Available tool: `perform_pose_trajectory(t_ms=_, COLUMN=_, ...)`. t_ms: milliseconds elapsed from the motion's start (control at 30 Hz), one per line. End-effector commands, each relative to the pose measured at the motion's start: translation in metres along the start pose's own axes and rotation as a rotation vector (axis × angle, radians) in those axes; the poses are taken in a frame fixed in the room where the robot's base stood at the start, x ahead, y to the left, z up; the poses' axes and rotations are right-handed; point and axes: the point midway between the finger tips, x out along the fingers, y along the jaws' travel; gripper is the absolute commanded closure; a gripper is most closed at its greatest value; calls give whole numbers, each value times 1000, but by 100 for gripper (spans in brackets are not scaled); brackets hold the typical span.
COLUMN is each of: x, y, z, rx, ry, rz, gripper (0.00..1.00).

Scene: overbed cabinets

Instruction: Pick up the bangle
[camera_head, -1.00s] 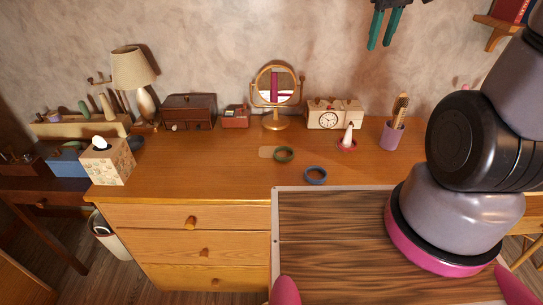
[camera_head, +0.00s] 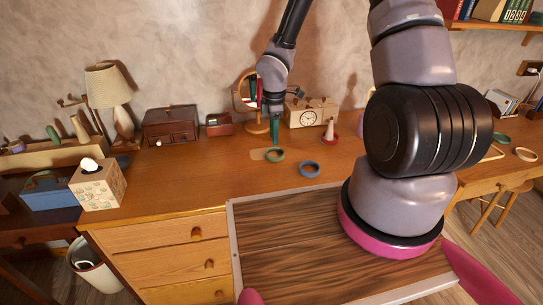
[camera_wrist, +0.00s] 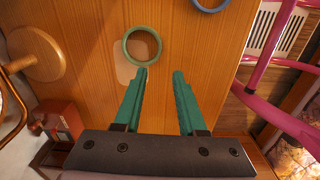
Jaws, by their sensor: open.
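A green bangle (camera_head: 275,160) lies flat on the wooden desk, partly over a tan patch (camera_head: 257,154). It also shows near the top of the wrist view (camera_wrist: 125,48). A blue bangle (camera_head: 309,175) lies to its right and nearer the tray, and is partly cut off in the wrist view (camera_wrist: 209,10). My gripper (camera_head: 276,142) is open and empty, just behind the green bangle in the head view. In the wrist view my green fingers (camera_wrist: 160,74) are apart, and the left fingertip is close to the bangle's lower rim. I cannot tell whether they touch.
A round mirror (camera_head: 242,90) stands behind my gripper, partly hidden by it. A clock (camera_head: 309,117), a cone holder (camera_head: 331,130), a small red box (camera_head: 219,125) and a brown chest (camera_head: 170,125) line the back. The desk left of the bangles is clear.

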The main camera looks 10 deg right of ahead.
Motion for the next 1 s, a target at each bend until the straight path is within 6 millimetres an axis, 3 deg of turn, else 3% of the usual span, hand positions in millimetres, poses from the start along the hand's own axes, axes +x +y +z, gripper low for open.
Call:
perform_pose_trajectory(t_ms=100, x=21, y=-1, z=0, rx=-2, ry=-1, rz=-3, gripper=60)
perform_pose_trajectory(t_ms=367, x=42, y=0, z=2, rx=1, ry=-1, rz=-1, gripper=60)
perform_pose_trajectory(t_ms=633, x=80, y=1, z=10, rx=2, ry=-2, rz=-2, gripper=60)
perform_pose_trajectory(t_ms=967, x=88, y=2, z=11, rx=3, ry=-1, rz=0, gripper=60)
perform_pose_trajectory(t_ms=1000, x=88, y=2, z=11, rx=3, ry=-1, rz=0, gripper=71)
